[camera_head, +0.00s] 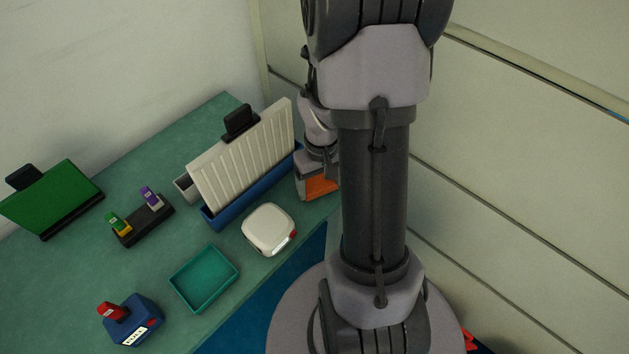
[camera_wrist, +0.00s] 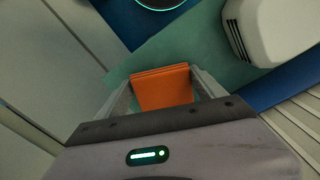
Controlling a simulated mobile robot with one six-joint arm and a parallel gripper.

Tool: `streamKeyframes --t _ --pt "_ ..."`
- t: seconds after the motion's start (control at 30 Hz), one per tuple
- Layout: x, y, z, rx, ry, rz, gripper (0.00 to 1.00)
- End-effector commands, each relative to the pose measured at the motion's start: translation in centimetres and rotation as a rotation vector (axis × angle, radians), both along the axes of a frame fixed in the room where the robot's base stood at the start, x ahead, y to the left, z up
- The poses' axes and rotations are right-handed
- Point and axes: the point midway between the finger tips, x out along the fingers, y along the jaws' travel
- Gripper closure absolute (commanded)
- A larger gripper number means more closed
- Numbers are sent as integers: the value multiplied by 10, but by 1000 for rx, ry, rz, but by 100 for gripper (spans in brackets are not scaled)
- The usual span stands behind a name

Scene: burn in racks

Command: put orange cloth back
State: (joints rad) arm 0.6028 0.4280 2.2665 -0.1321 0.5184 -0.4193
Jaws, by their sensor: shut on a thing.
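The orange cloth (camera_wrist: 163,88) is a folded, flat orange piece between the two fingers of my gripper (camera_wrist: 163,92) in the wrist view. My gripper is shut on it. In the head view the orange cloth (camera_head: 320,187) shows just below my gripper (camera_head: 317,180), at the right end of the green table, beside the blue base of the ribbed white panel. My arm hides part of the cloth and gripper there. I cannot tell whether the cloth touches the table.
The ribbed white panel (camera_head: 245,160) stands in a blue base close left of my gripper. A white rounded box (camera_head: 269,229), an empty teal tray (camera_head: 204,278), a blue device (camera_head: 134,322), a small dark rack (camera_head: 144,221) and a green panel (camera_head: 52,199) stand on the table (camera_head: 75,265).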

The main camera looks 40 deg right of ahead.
Motion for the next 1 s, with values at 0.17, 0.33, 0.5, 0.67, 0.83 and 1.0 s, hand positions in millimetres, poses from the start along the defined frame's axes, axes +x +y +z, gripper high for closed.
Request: streamKeyframes --t 0.17,0.33,0.5,0.67,0.83,1.0 --pt "0 0 -1 0 0 0 66" --pt "0 0 -7 0 1 0 66" --pt "0 0 -11 0 1 0 66" --pt "0 0 -10 0 0 0 0" --pt "0 0 -8 0 0 0 0" --pt "1 0 26 -2 -3 -1 0"
